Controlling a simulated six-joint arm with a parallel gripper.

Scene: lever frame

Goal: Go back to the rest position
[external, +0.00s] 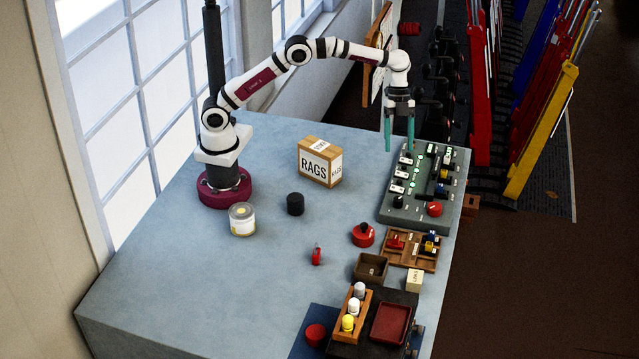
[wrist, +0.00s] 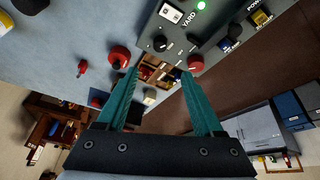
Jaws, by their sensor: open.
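My gripper (external: 399,135) has two long teal fingers and hangs from my outstretched arm over the far left part of the lever frame. In the wrist view my gripper (wrist: 172,95) is open, with its fingers apart and nothing between them. The lever frame (external: 388,214) is a grey-green panel with several levers, white labels, green lights and a red knob (external: 434,209). It stands at the table's right edge. Part of the panel (wrist: 185,27) shows in the wrist view with a "YARD" label. Whether the fingertips touch any lever is not clear.
On the table (external: 230,290) stand a RAGS box (external: 314,166), a tin (external: 242,222), a black cylinder (external: 295,204), a red knobbed item (external: 362,235), a wooden tray (external: 428,264) and a bulb rack (external: 340,325). The table's middle is mostly clear.

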